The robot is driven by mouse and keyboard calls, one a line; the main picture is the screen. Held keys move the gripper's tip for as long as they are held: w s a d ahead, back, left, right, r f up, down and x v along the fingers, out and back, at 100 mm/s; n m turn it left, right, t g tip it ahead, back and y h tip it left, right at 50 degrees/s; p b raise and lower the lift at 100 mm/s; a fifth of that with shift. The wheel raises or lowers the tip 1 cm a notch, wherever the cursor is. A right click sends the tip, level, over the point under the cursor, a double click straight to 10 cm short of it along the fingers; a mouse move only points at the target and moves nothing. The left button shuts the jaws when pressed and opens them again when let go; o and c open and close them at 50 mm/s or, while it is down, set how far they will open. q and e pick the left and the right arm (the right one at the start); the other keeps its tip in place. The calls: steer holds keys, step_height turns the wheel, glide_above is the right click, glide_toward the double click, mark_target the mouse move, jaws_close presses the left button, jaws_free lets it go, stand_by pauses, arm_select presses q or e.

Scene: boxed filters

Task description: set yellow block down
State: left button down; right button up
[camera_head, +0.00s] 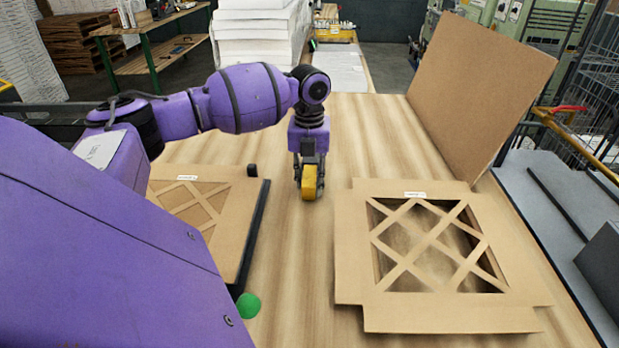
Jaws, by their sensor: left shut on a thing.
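The yellow block (309,182) is between the fingers of my left gripper (309,188), in the middle of the wooden table (300,270). The gripper points down and is shut on the block. The block is at or close to the table top; I cannot tell whether it touches. The fingers hide part of its sides. My right gripper is not in view.
To the right lies an open cardboard box (350,270) with a lattice filter frame; a cardboard panel (480,85) stands behind it. To the left is another boxed filter (230,225) beside a black edge, with a green round thing (248,305) near it. The table between is clear.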

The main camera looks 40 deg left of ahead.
mark_target(309, 177)
arm_select(q)
steer(key=shift+f, duration=0.1)
steer(key=c, duration=1.4)
jaws_free()
step_height(309, 177, up, 12)
steer(key=shift+r, duration=0.15)
